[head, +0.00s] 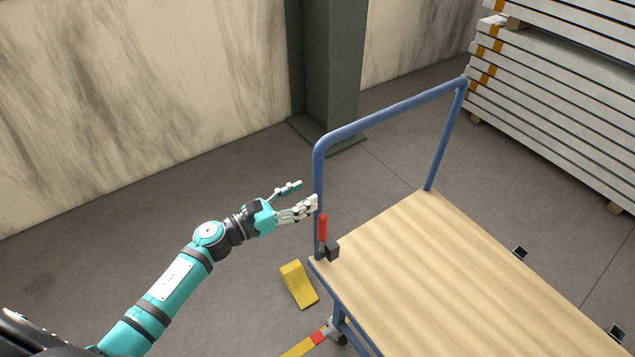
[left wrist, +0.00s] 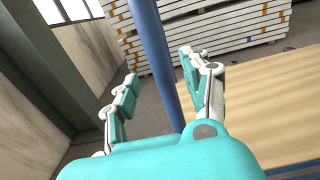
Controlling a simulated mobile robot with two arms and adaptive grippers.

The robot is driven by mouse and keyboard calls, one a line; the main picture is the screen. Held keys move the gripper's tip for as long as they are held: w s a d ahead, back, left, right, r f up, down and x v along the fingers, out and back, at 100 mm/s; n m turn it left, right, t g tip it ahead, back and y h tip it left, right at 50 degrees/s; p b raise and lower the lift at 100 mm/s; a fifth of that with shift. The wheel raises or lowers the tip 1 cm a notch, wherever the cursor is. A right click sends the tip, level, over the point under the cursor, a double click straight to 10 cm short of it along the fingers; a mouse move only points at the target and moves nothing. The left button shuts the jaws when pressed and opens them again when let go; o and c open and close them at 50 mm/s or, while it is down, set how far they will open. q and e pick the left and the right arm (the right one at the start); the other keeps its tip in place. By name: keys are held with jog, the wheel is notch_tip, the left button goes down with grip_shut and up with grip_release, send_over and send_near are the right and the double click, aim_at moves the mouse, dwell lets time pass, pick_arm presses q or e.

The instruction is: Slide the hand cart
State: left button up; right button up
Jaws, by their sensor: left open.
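The hand cart has a light wooden deck (head: 430,270) and a blue tubular handle (head: 390,115) standing at its far left end. My left gripper (head: 301,195), a teal and white hand, is open beside the handle's near upright. In the left wrist view the blue upright (left wrist: 153,55) stands between the spread fingers of my left gripper (left wrist: 160,90); I cannot tell whether they touch it. A red-handled lever (head: 323,228) with a dark block sits at the deck corner by the upright. My right gripper is not in view.
A yellow wedge (head: 298,284) lies on the floor left of the cart. A dark green column (head: 328,70) stands at the wall behind the handle. Stacked white panels (head: 550,100) stand at the back right.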

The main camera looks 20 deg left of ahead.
aim_at(314, 189)
pick_arm(q)
jog(key=x, duration=0.4)
jog(key=shift+r+p, duration=0.1)
jog(key=shift+p, duration=0.25)
jog(key=shift+w+d, duration=0.2)
jog(key=shift+w, duration=0.1)
jog(key=shift+w+d, duration=0.1)
jog(key=c, duration=0.9)
grip_shut()
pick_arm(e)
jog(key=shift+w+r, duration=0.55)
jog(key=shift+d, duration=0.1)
